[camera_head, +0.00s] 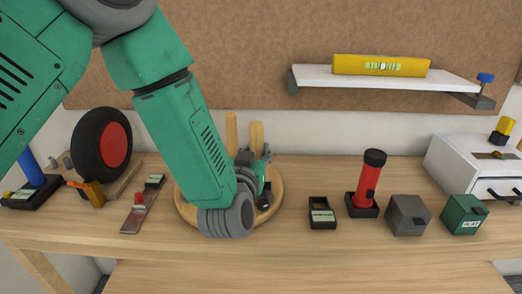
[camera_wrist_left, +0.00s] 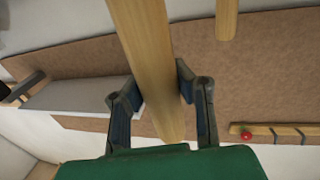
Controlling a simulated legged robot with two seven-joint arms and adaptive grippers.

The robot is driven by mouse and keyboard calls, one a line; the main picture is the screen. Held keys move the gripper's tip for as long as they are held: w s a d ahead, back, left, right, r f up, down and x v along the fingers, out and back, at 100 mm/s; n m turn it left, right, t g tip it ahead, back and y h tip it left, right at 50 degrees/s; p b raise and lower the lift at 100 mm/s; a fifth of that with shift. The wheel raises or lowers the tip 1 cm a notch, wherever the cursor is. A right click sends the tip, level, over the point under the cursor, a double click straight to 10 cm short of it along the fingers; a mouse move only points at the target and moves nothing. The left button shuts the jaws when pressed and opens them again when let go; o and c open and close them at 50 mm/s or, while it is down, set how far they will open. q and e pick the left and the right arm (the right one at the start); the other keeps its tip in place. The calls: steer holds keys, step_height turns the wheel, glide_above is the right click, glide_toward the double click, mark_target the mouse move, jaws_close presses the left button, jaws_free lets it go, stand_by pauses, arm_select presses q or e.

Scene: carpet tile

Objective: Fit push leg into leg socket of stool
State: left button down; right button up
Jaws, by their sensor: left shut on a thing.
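The stool is a round wooden seat (camera_head: 184,211) lying flat on the workbench, largely covered by my left arm. Two light wooden legs stand up behind the arm in the head view: one leg (camera_head: 231,130) on the left and the held leg (camera_head: 256,135) on the right. My left gripper (camera_head: 258,163) is shut on the right leg, above the seat. In the left wrist view the held leg (camera_wrist_left: 150,70) runs between the two fingers, and the other leg (camera_wrist_left: 226,18) shows at the top. The held leg's lower end and the sockets are hidden, so I cannot tell whether it is seated.
A black holder (camera_head: 322,213), a red flashlight (camera_head: 366,182), a grey box (camera_head: 408,214) and a green box (camera_head: 464,214) stand right of the stool. A wheel (camera_head: 102,145) and a scraper (camera_head: 140,211) are at left. A shelf (camera_head: 385,79) hangs above.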

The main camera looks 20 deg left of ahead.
arm_select(q)
steer(key=shift+d, duration=1.15)
arm_select(e)
steer(key=shift+d, duration=0.3)
arm_select(q)
steer(key=shift+a, duration=0.1)
arm_select(e)
steer(key=shift+a, duration=0.3)
arm_select(q)
steer(key=shift+d+f, duration=0.1)
steer(key=shift+d, duration=0.2)
arm_select(e)
steer(key=shift+d+f, duration=0.1)
steer(key=shift+d, duration=0.15)
arm_select(q)
steer(key=shift+f, duration=0.1)
arm_select(e)
steer(key=shift+f, duration=0.1)
arm_select(q)
steer(key=shift+a+f+b, duration=0.15)
steer(key=shift+f+b, duration=0.3)
arm_select(e)
steer(key=shift+a+f, duration=0.1)
steer(key=shift+f, duration=0.15)
arm_select(q)
steer(key=shift+r, duration=0.15)
arm_select(e)
steer(key=shift+r, duration=0.15)
